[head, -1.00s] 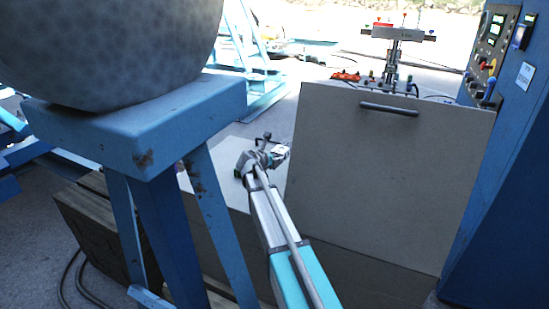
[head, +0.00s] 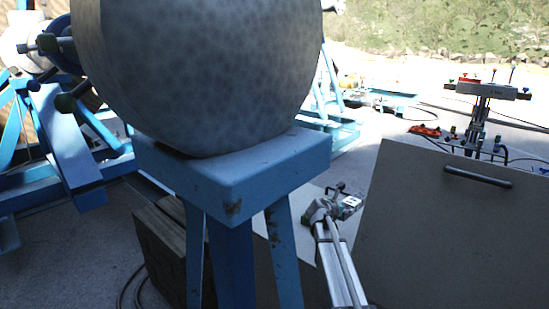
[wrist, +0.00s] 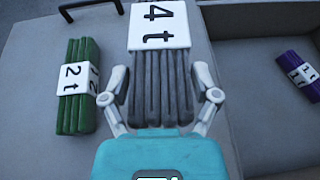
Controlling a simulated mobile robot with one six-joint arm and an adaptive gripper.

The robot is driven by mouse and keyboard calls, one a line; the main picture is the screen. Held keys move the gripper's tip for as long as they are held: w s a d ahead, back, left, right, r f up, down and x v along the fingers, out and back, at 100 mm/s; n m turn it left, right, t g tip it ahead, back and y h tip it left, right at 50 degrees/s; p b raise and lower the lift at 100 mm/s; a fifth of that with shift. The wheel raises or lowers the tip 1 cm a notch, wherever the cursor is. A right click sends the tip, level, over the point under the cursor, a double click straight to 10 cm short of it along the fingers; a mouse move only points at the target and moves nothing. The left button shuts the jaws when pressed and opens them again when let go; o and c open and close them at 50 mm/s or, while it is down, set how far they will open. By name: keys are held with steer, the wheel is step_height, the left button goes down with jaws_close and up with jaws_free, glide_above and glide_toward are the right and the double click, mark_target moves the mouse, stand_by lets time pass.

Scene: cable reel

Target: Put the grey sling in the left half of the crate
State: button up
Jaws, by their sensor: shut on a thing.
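The grey sling (wrist: 162,85) is a folded bundle with a white "4 t" label. In the wrist view it lies lengthwise between the fingers of my gripper (wrist: 163,97), which is shut on it. In the head view my gripper (head: 338,203) is small, over a pale surface between the blue stand and the grey panel. The sling's white label (head: 352,202) shows there. I cannot tell how high the sling is held. A dark wooden box (head: 163,250) stands low behind the blue stand; its inside is hidden, and I cannot tell if it is the crate.
A green "2 t" sling (wrist: 78,85) lies left of the grey one; a purple "1 t" sling (wrist: 300,74) lies to the right. The blue stand (head: 232,185) under a big grey drum (head: 215,75) and the upright grey panel (head: 460,240) flank my arm.

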step_height(320, 180, up, 16)
steer(key=p, duration=1.5)
steer(key=shift+f, duration=0.15)
stand_by(0.3)
